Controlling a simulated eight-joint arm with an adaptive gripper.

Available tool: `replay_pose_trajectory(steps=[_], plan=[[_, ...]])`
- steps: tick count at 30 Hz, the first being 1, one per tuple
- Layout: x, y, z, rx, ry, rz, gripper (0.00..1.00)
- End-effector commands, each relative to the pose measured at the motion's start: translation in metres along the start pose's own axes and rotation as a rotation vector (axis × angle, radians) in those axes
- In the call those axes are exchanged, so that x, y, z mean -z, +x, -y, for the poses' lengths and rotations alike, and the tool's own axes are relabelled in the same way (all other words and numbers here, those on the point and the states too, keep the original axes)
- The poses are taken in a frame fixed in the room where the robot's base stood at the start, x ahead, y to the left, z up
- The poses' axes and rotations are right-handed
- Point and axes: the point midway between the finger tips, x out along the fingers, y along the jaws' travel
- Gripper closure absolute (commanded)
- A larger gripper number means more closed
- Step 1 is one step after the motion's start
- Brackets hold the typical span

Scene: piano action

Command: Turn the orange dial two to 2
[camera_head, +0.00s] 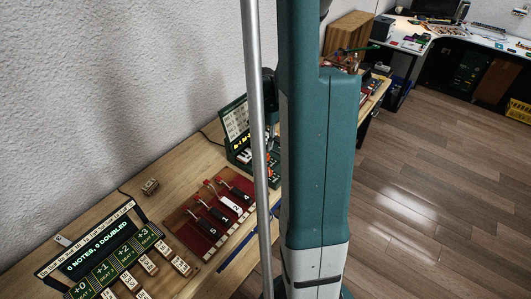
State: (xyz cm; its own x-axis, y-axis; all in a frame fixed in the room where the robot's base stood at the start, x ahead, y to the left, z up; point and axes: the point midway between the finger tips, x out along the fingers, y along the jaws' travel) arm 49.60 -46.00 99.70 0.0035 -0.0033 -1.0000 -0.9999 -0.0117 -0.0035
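A dark green console (236,122) with a raised lid panel, a small yellow-lettered display and piano-like keys stands on the wooden bench, left of my large teal arm link. Small orange parts (269,156) show at the console's right side, beside my arm. They are too small and too covered to tell which is dial two or what it is set to. The console's right part is hidden behind my arm. My gripper's fingertips cannot be made out.
A display box (97,244) reads "0 NOTES, 0 DOUBLED". A small wooden block (150,187) sits near the wall. Wooden floor is open at right.

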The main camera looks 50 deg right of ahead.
Motion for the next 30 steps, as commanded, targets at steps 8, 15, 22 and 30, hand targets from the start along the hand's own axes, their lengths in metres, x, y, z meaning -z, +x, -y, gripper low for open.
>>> replay_pose_trajectory(steps=[8,15,22,30], plan=[[0.004,0.002,-0.002,-0.004,0.013,0.004,0.76],[0.004,0.003,-0.002,-0.004,0.012,0.004,0.76],[0.004,0.010,-0.002,-0.004,0.012,0.004,0.76],[0.003,0.033,-0.002,-0.003,0.012,0.003,0.76]])
